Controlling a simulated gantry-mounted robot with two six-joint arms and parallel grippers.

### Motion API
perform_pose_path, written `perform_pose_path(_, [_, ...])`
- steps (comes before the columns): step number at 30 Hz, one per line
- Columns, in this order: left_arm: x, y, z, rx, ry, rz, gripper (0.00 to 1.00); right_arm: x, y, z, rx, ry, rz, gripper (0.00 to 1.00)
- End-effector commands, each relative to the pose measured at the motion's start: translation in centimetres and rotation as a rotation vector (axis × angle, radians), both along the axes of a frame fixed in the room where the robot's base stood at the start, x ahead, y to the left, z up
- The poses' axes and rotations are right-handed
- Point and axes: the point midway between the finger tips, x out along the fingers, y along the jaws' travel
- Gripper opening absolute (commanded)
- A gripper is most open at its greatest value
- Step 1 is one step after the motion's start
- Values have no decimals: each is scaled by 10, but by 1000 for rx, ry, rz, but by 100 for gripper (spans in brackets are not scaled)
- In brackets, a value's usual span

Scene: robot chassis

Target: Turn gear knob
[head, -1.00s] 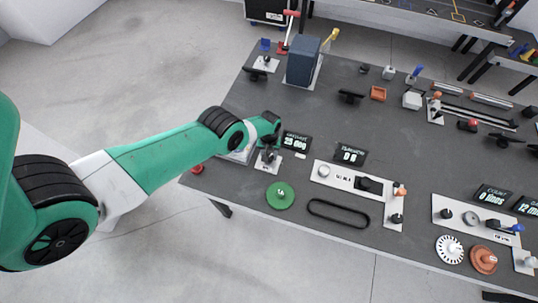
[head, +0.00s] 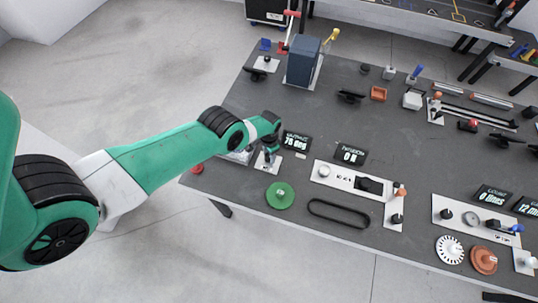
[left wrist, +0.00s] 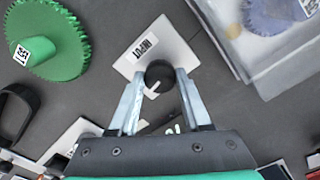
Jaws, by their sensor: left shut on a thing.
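In the left wrist view a round black knob (left wrist: 159,74) with a pale mark stands on a white plate (left wrist: 172,38) labelled INPUT. My left gripper (left wrist: 158,80) is shut on the knob, with one finger on each side of it. In the head view my left gripper (head: 270,153) reaches down over the small plate near the table's left edge, and the arm partly hides that area. A dark display (head: 296,141) beside it reads about 75 deg. My right gripper is not in view.
A green gear (head: 280,195) lies in front of the knob plate; it also shows in the left wrist view (left wrist: 48,38). A black belt (head: 338,213) and a long white panel (head: 335,178) lie to the right. A dark blue box (head: 302,62) stands behind.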

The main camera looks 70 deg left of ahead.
Motion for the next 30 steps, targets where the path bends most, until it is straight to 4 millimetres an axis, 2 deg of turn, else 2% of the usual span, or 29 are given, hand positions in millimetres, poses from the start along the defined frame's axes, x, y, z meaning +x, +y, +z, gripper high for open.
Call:
perform_pose_path(9, [0, 0, -1, 1, 0, -133, 0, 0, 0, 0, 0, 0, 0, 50])
perform_pose_path(25, [0, 0, -1, 1, 0, -160, 0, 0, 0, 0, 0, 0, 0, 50])
perform_pose_path(26, [0, 0, -1, 1, 0, -159, 50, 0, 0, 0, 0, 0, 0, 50])
perform_pose_path(30, [0, 0, -1, 0, 0, -159, 75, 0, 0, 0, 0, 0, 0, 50])
